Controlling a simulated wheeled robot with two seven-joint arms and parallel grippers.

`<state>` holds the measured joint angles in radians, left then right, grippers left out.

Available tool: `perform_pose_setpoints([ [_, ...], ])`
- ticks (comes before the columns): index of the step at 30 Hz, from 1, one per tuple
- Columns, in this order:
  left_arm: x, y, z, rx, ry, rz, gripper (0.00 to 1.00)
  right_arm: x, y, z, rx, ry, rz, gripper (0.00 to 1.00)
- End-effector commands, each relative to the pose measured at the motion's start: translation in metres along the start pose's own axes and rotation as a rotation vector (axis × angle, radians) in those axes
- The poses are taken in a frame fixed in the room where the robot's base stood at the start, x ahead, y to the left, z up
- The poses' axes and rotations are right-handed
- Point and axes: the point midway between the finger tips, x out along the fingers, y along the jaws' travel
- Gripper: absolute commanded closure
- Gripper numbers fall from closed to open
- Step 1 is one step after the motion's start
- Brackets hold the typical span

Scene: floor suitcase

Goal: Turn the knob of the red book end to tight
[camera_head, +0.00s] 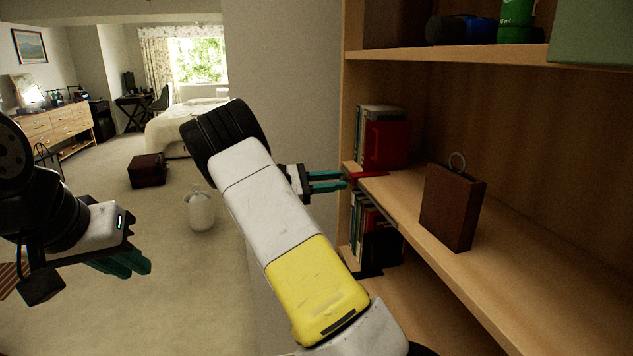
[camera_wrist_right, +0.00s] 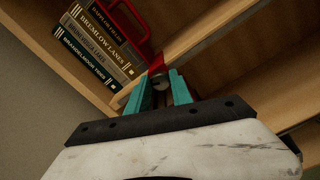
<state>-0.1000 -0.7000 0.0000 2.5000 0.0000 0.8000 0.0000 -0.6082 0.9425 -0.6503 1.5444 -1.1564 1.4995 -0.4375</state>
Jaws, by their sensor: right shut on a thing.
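The red book end (camera_head: 387,147) stands on the middle shelf against a row of upright books, with its red clamp at the shelf's front edge. It also shows in the right wrist view (camera_wrist_right: 128,14). Its small grey knob (camera_wrist_right: 161,84) sits below the clamp, between the teal fingers of my right gripper (camera_wrist_right: 163,92). My right gripper (camera_head: 343,180) reaches in at the shelf edge in the head view and is shut on the knob. Any marking on the knob is too small to read. My left gripper (camera_head: 124,263) hangs empty at the left, away from the bookcase; its finger gap is unclear.
A brown box with a ring on top (camera_head: 452,207) stands on the middle shelf, right of the book end. A black book end (camera_head: 382,246) with books stands on the shelf below. A white canister (camera_head: 201,211) and a dark red suitcase (camera_head: 147,171) are on the open floor.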

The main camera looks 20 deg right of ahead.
Motion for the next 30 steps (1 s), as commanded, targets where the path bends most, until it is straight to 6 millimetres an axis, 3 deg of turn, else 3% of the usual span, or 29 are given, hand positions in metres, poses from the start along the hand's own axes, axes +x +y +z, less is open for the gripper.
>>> perform_pose_setpoints([
  [30,0.0,0.0,0.0,0.0,0.0,0.0,0.83,-0.0006,-0.0027,-0.0015,0.935,0.001,0.0,1.0],
])
